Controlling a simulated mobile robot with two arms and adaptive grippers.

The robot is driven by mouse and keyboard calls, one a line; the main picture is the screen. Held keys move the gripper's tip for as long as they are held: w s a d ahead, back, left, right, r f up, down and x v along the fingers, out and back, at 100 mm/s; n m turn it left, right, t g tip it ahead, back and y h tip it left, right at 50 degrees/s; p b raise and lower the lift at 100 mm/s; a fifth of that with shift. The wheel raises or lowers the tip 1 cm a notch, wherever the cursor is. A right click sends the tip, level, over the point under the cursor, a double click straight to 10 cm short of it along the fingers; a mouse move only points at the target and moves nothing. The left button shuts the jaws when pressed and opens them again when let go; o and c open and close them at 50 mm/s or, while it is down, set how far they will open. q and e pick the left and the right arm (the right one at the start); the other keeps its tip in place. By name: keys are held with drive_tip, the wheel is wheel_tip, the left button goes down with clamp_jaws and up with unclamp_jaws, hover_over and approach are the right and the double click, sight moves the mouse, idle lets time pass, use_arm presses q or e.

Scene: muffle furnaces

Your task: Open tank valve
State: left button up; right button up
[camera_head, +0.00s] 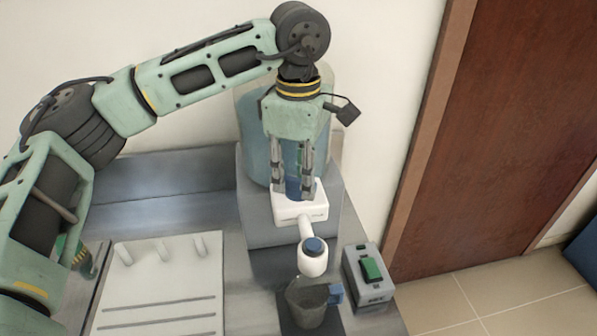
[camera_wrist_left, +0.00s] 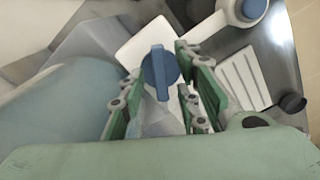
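The tank (camera_head: 254,140) is a translucent bluish cylinder on a grey stand, partly hidden behind my left gripper. At its foot is a white valve body (camera_head: 300,207) with a spout ending in a round white outlet with a blue cap (camera_head: 314,246). The blue valve knob (camera_head: 293,188) sits on top of the white body. My left gripper (camera_head: 292,190) points down over it, fingers apart on either side. In the left wrist view the knob (camera_wrist_left: 160,72) lies between the fingertips of the gripper (camera_wrist_left: 157,88), with gaps visible. My right gripper is not seen.
A white rack with pegs (camera_head: 160,290) lies left on the metal bench. A brown door (camera_head: 500,120) is at right.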

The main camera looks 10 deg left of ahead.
sight(299, 179)
use_arm(q)
drive_tip(key=shift+r, duration=0.1)
wheel_tip(299, 179, up, 12)
idle(0.4)
